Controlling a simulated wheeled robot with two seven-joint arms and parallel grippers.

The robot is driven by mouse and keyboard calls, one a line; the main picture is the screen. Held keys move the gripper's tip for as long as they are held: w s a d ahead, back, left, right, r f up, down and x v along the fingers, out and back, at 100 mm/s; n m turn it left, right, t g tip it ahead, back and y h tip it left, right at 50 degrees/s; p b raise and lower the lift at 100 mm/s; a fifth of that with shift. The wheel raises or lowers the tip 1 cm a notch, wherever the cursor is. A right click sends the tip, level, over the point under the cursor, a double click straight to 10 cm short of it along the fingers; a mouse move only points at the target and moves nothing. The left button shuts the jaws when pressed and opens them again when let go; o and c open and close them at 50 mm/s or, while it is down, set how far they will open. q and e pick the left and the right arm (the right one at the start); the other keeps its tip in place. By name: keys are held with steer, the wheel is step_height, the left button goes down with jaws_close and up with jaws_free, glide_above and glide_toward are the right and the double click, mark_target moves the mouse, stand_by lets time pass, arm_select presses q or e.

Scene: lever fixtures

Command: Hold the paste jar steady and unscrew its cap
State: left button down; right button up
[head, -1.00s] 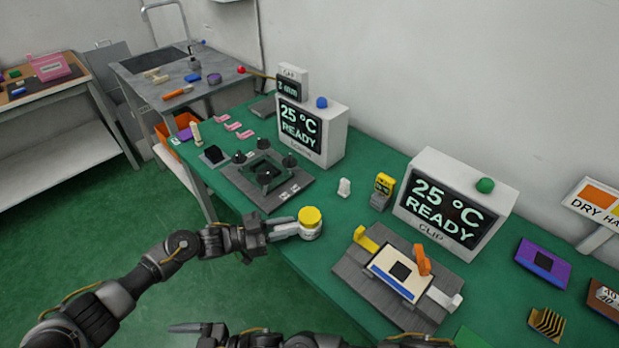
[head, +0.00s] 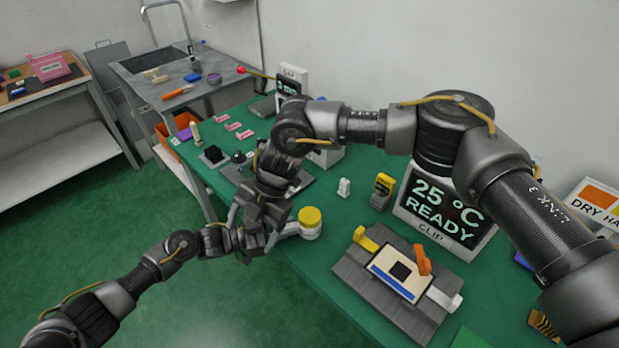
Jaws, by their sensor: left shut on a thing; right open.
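The paste jar (head: 310,233) is a small white jar with a yellow cap (head: 310,216). It stands upright near the front edge of the green table, with the cap seated on it. My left gripper (head: 295,229) comes from the left and is shut on the jar's white body, below the cap. My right gripper (head: 252,236) hangs just left of the jar, over my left gripper's wrist, and looks open and empty. It is apart from the cap. Its fingers partly overlap the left wrist in the picture, so their exact gap is hard to see.
A grey fixture with yellow and orange levers (head: 375,285) lies right of the jar. A READY display box (head: 440,212) stands behind it. My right arm hides much of the other fixture and display at the back left. A small white piece (head: 344,187) stands behind the jar.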

mark_target(310, 215)
steer(key=w+d+r+m+t+h, duration=0.3)
steer(key=w+d+r+h, duration=0.25)
steer(key=w+d, duration=0.55)
steer(key=shift+y, duration=0.35)
steer(key=f, duration=0.3)
steer(key=s+d+f, duration=0.1)
steer(key=f, duration=0.3)
steer(key=s+f, duration=0.1)
steer(key=f, duration=0.3)
steer(key=shift+d, duration=0.2)
steer(key=c, duration=1)
steer(key=n, duration=0.5)
steer(key=shift+d, duration=0.1)
steer(key=shift+c, duration=0.2)
steer(key=n, duration=0.6)
steer(key=shift+n, duration=0.3)
steer(key=n, duration=0.6)
steer(key=shift+d, duration=0.1)
steer(key=n, duration=0.5)
steer(key=shift+n, duration=0.4)
